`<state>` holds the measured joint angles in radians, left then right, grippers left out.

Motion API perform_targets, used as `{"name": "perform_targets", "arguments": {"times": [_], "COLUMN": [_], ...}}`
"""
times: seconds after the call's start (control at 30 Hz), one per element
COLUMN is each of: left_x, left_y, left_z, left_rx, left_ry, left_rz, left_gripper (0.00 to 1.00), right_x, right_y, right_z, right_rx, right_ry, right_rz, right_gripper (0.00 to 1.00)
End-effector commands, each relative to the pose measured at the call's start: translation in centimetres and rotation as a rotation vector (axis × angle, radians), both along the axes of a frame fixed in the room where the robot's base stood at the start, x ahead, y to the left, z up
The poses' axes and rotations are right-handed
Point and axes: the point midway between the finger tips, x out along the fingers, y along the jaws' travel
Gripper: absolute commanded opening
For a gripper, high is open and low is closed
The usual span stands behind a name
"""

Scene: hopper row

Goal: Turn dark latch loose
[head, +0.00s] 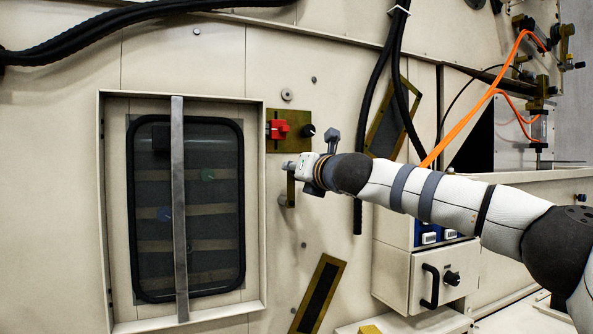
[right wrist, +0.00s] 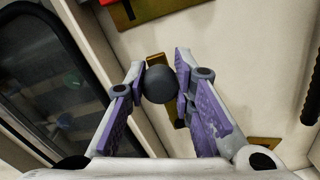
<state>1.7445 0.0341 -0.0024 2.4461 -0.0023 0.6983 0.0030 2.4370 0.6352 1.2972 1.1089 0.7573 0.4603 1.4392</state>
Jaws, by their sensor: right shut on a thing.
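My right gripper (head: 291,166) is at the wall just right of the framed window, below a red latch (head: 278,129) on a brass plate. In the right wrist view its two purple-padded fingers (right wrist: 160,86) are shut on the dark latch's round, ball-like knob (right wrist: 160,78), with one pad on each side. Behind the knob is a brass mount (right wrist: 180,112) on the cream wall. In the head view the gripper hides the knob, and a narrow brass piece (head: 291,190) shows just below. My left gripper is in neither view.
The window (head: 220,220) with a grey vertical bar (head: 179,210) is close to the left. Black hoses (head: 377,85) hang to the right of the red latch. A slanted brass-framed panel (head: 318,295) is below. A cream box with a handle (head: 430,285) stands at lower right.

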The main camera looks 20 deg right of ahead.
Motion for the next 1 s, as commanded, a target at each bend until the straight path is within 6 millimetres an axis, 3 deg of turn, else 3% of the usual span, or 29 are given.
{"name": "perform_targets", "arguments": {"times": [0.07,0.1,0.2,0.57,0.67,1.0], "left_x": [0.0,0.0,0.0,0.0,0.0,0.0], "left_y": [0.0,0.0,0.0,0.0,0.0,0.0], "left_z": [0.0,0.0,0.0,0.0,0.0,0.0], "left_rx": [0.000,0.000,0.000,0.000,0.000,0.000], "left_ry": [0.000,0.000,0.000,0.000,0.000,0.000], "left_rz": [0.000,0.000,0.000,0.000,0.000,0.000], "left_gripper": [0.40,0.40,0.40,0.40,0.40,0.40], "right_x": [0.0,0.0,0.0,-0.5,-2.1,-10.2], "right_y": [-0.1,-0.1,-0.1,-0.1,-0.2,-0.6], "right_z": [0.1,0.1,0.1,0.0,0.1,0.1], "right_rx": [0.003,0.003,0.002,0.001,0.002,0.002], "right_ry": [-0.001,-0.001,-0.001,0.000,0.000,-0.003], "right_rz": [-0.003,-0.003,-0.003,-0.001,0.000,-0.003], "right_gripper": [0.00,0.25,0.44,0.44,0.44,0.44]}}
